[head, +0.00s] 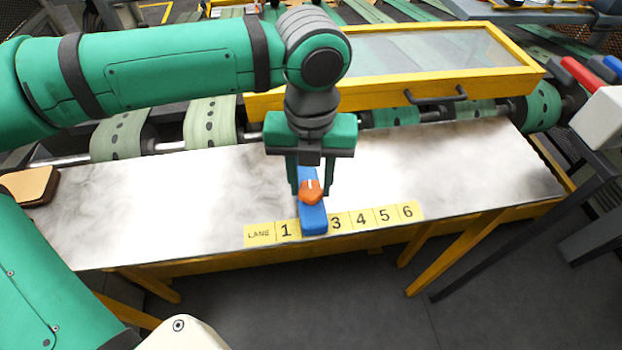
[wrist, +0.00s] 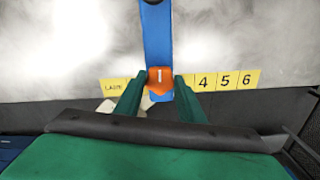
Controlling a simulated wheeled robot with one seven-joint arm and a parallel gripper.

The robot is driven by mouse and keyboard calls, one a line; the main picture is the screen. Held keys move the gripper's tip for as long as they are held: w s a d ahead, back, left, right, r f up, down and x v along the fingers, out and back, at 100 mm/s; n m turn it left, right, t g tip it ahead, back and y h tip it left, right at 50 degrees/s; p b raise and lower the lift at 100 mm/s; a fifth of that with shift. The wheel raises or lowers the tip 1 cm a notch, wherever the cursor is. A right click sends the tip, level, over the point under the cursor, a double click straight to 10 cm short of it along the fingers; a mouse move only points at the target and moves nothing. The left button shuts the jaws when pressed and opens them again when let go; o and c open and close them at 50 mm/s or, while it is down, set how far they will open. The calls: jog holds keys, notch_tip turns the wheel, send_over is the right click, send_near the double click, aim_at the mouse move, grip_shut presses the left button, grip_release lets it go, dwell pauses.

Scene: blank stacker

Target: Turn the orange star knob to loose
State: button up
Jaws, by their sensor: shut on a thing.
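The orange star knob (head: 311,191) sits on top of a long blue bar (head: 314,218), near the bar's front end. A short white mark on the knob points along the bar, away from the table's front edge. In the wrist view the knob (wrist: 160,82) lies between the two green fingertips. My gripper (head: 311,188) points down over the bar and is shut on the knob. It also shows in the wrist view (wrist: 160,77). The blue bar covers the label between 1 and 3. The far part of the bar is hidden behind my gripper in the head view.
A yellow lane strip (head: 370,219) with numbers runs along the front edge of the pale metal table (head: 440,165). A yellow-framed clear cover (head: 400,85) and a roller shaft with green bands stand behind. A brown block (head: 30,186) lies at the far left.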

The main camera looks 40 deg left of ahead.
aim_at(311, 189)
jog(key=shift+n, duration=0.4)
jog(key=o, duration=1)
jog(key=shift+o, duration=0.2)
notch_tip(311, 189, up, 11)
jog(key=shift+d+f, duration=0.1)
dwell(0.3)
